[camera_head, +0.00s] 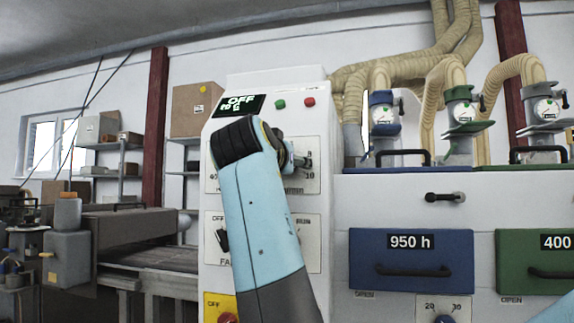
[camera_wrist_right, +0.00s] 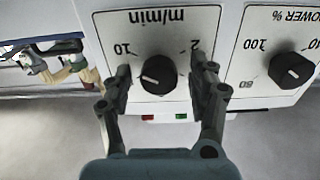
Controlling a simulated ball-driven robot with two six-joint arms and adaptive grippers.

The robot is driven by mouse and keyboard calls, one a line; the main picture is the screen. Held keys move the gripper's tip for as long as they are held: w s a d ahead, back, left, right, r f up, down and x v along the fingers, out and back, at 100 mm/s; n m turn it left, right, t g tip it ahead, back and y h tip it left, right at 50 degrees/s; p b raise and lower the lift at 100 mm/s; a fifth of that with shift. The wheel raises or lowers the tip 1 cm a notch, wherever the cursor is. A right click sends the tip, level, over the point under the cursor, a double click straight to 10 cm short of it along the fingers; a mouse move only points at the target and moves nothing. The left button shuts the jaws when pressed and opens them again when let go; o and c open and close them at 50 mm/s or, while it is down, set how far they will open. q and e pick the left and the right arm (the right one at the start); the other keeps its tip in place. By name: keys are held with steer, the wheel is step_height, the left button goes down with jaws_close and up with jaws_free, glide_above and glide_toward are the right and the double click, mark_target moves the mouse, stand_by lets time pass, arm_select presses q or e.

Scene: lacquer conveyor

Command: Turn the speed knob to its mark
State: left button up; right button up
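The speed knob (camera_wrist_right: 157,75) is a round black knob on a white plate (camera_wrist_right: 200,30) marked "m/min", upside down in the right wrist view. A short white pointer line shows on its face; 10 and 2 are printed near it. My right gripper (camera_wrist_right: 159,92) is open, with one finger on each side of the knob and a visible gap on both sides. In the head view, my right gripper (camera_head: 297,160) is at the upper panel plate, and my wrist hides most of it and the knob. My left gripper is not in view.
A "POWER %" knob (camera_wrist_right: 291,70) is close beside the right finger. A blue drawer (camera_head: 411,290) and a green drawer (camera_head: 530,290) stand at right.

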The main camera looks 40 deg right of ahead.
steer(key=shift+r, duration=0.1)
step_height(320, 180, up, 10)
steer(key=shift+f, duration=0.1)
stand_by(0.3)
stand_by(0.4)
